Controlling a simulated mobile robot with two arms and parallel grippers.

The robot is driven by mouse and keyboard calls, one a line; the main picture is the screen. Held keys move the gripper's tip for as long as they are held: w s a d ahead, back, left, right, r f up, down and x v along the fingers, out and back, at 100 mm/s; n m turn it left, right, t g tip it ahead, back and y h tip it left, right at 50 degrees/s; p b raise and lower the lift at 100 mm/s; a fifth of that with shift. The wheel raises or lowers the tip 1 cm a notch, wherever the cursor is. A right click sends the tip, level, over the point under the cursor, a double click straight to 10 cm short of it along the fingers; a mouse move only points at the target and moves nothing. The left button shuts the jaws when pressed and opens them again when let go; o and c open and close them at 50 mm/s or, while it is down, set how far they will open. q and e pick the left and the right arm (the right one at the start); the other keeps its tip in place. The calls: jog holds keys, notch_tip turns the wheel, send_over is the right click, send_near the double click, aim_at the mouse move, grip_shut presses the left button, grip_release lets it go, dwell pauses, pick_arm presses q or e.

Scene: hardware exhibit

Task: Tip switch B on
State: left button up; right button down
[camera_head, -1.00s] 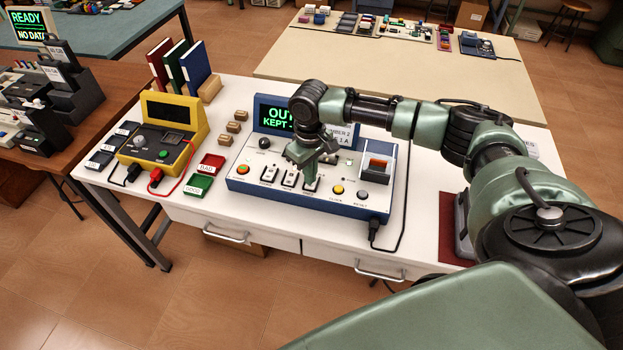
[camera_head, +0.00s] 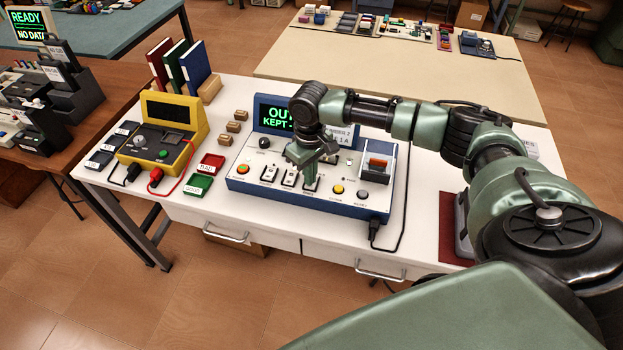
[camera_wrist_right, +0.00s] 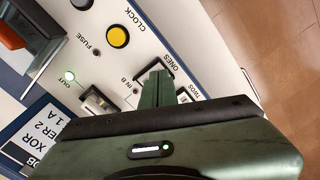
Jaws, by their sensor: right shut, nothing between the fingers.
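The blue and white switch panel (camera_head: 245,186) stands on the white table. Along its front are a left rocker switch (camera_head: 270,174), a middle one (camera_head: 290,178) and a right one (camera_head: 311,185); their labels are too small to read in the head view. My right gripper (camera_head: 308,175) is shut and empty, pointing down at the right rocker. In the right wrist view the fingertips (camera_wrist_right: 157,88) overlap a switch frame (camera_wrist_right: 168,70) marked ONES, beside the small text IN B. They hide that rocker's position; contact is unclear. My left gripper is out of view.
The panel has a yellow button (camera_head: 338,190), an orange-topped block (camera_head: 378,164) and a screen (camera_head: 272,113) reading OUT and KEPT.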

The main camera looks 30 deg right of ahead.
jog(key=shift+s+f, duration=0.1)
jog(key=shift+f, duration=0.7)
dwell(0.4)
notch_tip(320, 180, up, 2)
jog(key=shift+r+p, duration=0.1)
jog(key=shift+p, duration=1)
notch_tip(320, 180, up, 5)
jog(key=p, duration=0.6)
